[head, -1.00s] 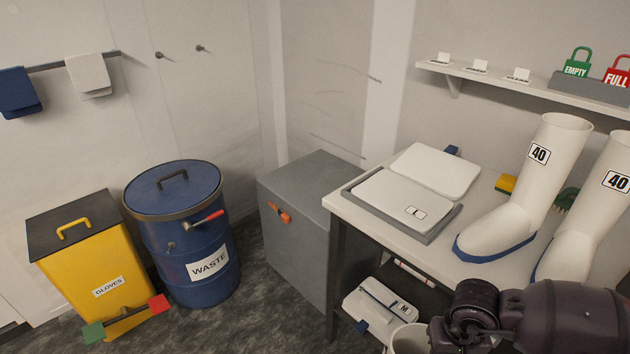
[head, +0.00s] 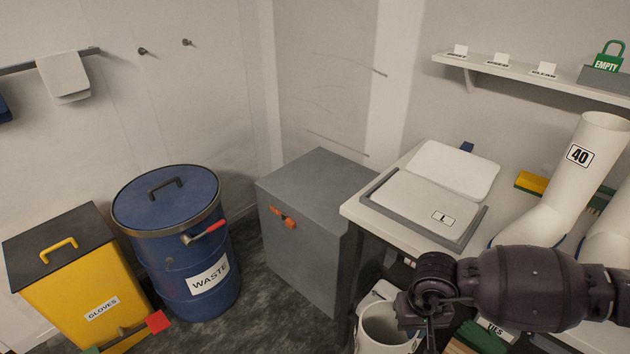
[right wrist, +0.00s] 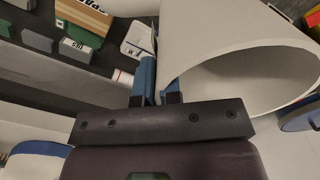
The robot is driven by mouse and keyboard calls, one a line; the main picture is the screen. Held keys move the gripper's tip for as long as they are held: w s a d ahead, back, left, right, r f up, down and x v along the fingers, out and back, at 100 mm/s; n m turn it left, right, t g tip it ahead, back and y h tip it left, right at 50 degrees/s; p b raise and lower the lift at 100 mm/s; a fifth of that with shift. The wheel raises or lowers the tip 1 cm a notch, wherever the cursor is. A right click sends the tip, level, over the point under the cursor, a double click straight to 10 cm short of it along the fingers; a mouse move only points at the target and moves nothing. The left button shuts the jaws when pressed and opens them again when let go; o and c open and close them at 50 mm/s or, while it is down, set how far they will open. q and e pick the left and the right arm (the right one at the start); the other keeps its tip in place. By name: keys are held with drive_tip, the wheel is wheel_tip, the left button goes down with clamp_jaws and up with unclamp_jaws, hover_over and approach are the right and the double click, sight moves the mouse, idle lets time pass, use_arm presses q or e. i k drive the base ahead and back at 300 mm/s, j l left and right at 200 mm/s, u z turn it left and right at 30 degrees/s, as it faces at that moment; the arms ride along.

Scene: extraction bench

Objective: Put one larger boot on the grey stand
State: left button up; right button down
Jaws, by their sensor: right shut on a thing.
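My right gripper (head: 425,318) is low in front of the bench. It is shut on the rim of a white open-topped tube (head: 388,328), which looks like a boot shaft. The right wrist view shows its wide opening (right wrist: 245,80) beside the blue fingers (right wrist: 158,80). Its foot and any size number are hidden. Two white boots stand on the bench; one (head: 585,160) is marked 40, and the other (head: 608,245) is partly hidden by my right arm. I cannot make out a grey stand for certain. My left gripper is not in view.
The bench (head: 400,240) carries a grey tray (head: 465,240) with a white folded item marked L. A grey cabinet (head: 310,220) stands left of it. Further left are a blue waste drum (head: 185,260) and a yellow glove bin (head: 75,285). Some dark floor shows between drum and cabinet.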

sight(337, 195)
drive_tip(key=i+j+u, duration=0.1)
drive_tip(key=i+j, duration=0.25)
drive_tip(key=j, duration=0.15)
drive_tip(key=i+j, duration=0.35)
drive_tip(key=j, duration=0.15)
drive_tip(key=j+u, duration=0.05)
